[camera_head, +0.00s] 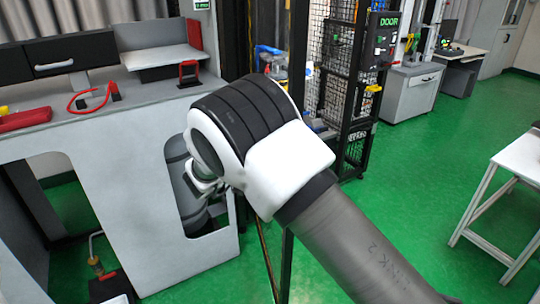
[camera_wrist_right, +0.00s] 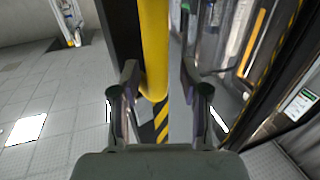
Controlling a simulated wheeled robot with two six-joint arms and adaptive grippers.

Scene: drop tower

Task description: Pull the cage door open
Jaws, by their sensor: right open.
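The cage (camera_head: 338,62), with black posts and wire mesh, stands beyond my right arm in the head view. A panel marked DOOR (camera_head: 383,27) is on it. In the right wrist view a yellow bar (camera_wrist_right: 154,40), which looks like the door handle, comes down from the top edge beside a dark upright (camera_wrist_right: 120,35). My right gripper (camera_wrist_right: 159,78) is open, one finger on each side of the bar's lower end. I cannot tell whether either finger touches it. My left gripper is not in view.
A grey workbench (camera_head: 130,125) with a red cable (camera_head: 90,98) and a red-handled item (camera_head: 188,72) stands at the left. A white table (camera_head: 520,160) is at the right edge. Green floor (camera_head: 425,190) is clear between the cage and that table.

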